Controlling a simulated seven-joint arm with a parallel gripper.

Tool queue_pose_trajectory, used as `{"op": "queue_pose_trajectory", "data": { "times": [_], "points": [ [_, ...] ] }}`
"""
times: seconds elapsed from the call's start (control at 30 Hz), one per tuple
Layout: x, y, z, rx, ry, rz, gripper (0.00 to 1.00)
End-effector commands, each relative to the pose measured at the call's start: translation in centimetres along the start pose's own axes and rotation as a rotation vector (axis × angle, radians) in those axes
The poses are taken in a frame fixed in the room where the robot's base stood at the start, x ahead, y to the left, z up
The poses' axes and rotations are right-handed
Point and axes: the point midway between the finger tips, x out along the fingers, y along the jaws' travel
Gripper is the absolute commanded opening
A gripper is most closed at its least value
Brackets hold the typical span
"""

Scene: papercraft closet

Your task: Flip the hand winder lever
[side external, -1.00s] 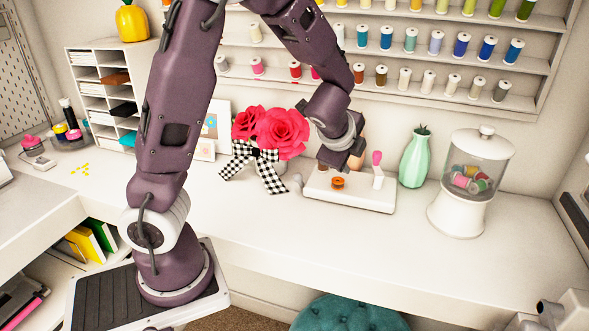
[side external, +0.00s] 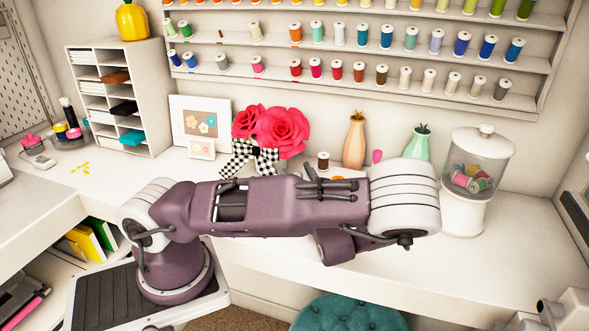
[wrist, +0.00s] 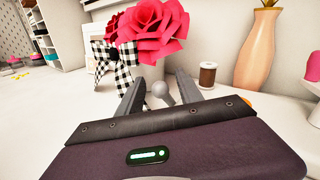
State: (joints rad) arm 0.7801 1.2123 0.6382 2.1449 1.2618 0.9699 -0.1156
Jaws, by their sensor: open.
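In the wrist view, my gripper (wrist: 160,80) is open, with one finger on each side of a grey ball-ended lever (wrist: 160,89). I cannot tell whether either finger touches it. The lever juts from the left end of the white hand winder (wrist: 245,112). My gripper body hides the winder's lower part. The winder's pink knob (wrist: 313,66) shows at the right edge. In the side view, my arm hides my gripper and most of the winder; its pink knob (side external: 377,156) shows above the arm.
Red paper roses (wrist: 150,27) with a checkered bow stand just behind the lever. A brown thread spool (wrist: 207,76) and a peach vase (wrist: 257,48) are behind the winder. A green vase (side external: 417,146) and a glass jar (side external: 478,160) stand to the right.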

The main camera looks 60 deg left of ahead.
Motion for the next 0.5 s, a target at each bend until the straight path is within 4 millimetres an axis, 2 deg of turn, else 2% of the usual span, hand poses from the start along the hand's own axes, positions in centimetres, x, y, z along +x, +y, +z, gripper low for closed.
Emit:
{"op": "queue_pose_trajectory", "data": {
  "times": [0.1, 0.17, 0.43, 0.5],
  "points": [
    [1.8, 0.1, 0.0, 0.002, -0.001, 0.002, 0.43],
    [2.2, 0.1, 0.0, 0.001, 0.000, 0.002, 0.43],
    [2.5, 0.0, 0.0, -0.001, 0.002, 0.001, 0.43],
    [2.5, 0.0, 0.0, 0.000, 0.002, 0.001, 0.29]
  ]
}}
